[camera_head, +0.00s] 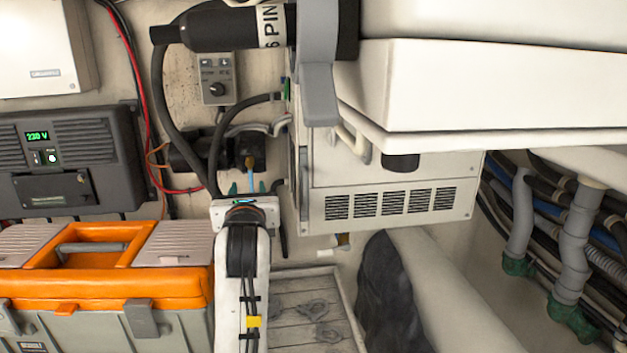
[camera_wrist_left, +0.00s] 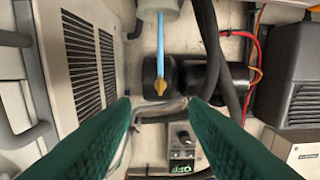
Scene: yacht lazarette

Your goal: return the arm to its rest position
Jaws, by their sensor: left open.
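My left arm (camera_head: 243,285) rises from the bottom middle of the head view. Its left gripper (camera_head: 254,187) has two green fingers spread apart, pointing at the back wall. In the left wrist view the gripper (camera_wrist_left: 160,103) is open, with nothing seen between the fingertips. A black fitting with a yellow lever (camera_wrist_left: 159,86) and a thin blue rod (camera_wrist_left: 160,40) shows beyond the fingers; whether anything touches it I cannot tell. The yellow piece (camera_head: 250,162) also shows in the head view just above the gripper. My right gripper is not in view.
An orange-and-grey toolbox (camera_head: 105,290) stands close left of my arm. A vented white unit (camera_head: 395,205) is at the right. Dark hoses (camera_head: 218,150) and a switch panel (camera_head: 216,78) are on the wall. A wooden floor panel (camera_head: 305,312) lies right of my arm.

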